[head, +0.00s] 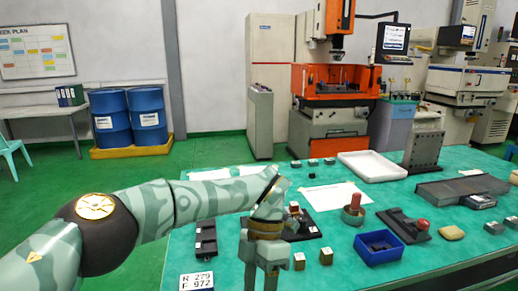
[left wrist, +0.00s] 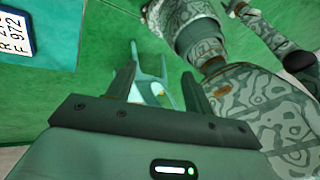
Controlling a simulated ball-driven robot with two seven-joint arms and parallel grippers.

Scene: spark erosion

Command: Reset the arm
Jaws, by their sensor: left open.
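My left arm comes in from the left in the head view and reaches over the front part of the green table (head: 340,255). Its left gripper (head: 262,280) points down near the table's front edge, beside two small brass-coloured blocks (head: 326,257). In the left wrist view the two fingers of the gripper (left wrist: 160,92) stand apart with nothing held between them. Beyond them are green surfaces and a pale blue-grey frame-like thing I cannot identify. Patterned links of my own body fill the right side of that view. My right gripper does not show.
A blue bin (head: 379,247), a green-and-red round holder (head: 353,214) and a dark fixture with a red knob (head: 405,228) lie to the right. A white tray (head: 372,167) is farther back.

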